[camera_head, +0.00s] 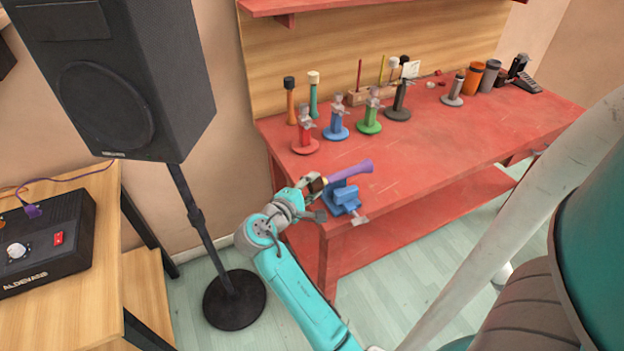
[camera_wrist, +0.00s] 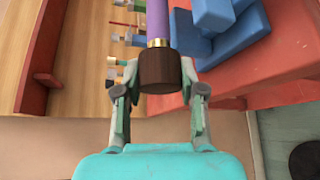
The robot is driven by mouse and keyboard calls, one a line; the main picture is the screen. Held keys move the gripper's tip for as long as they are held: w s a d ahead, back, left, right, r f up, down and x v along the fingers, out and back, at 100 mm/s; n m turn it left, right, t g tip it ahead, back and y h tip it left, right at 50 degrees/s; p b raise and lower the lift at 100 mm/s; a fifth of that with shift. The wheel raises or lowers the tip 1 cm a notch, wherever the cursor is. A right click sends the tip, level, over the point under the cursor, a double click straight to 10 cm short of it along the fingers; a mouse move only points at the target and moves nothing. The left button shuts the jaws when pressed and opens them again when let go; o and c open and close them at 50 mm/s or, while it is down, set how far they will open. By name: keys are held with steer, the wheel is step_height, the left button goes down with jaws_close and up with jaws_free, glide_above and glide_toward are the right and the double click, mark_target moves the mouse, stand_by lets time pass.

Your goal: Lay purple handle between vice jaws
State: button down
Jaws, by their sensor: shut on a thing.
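The purple handle (camera_head: 351,172) is the shaft of a tool with a dark brown head. My gripper (camera_head: 316,190) is shut on the brown head (camera_wrist: 164,75), below a brass collar (camera_wrist: 158,43). The purple handle also shows in the wrist view (camera_wrist: 158,20), pointing away from my gripper. The blue vice (camera_head: 342,196) stands at the near left corner of the red bench. In the head view the handle passes just above the vice; in the wrist view it runs along the left side of the vice (camera_wrist: 228,35). I cannot tell whether it touches the jaws.
The red bench (camera_head: 430,150) is clear behind the vice. Red (camera_head: 305,135), blue (camera_head: 336,122), green (camera_head: 370,115) and dark (camera_head: 399,103) stands line its back. A black speaker (camera_head: 125,80) on a pole stands left; a wooden table (camera_head: 95,215) holds a black box.

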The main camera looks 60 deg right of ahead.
steer(key=shift+f, duration=2.85)
steer(key=c, duration=0.6)
jaws_free()
steer(key=a+r, duration=0.2)
steer(key=a, duration=0.9)
steer(key=shift+a, duration=0.4)
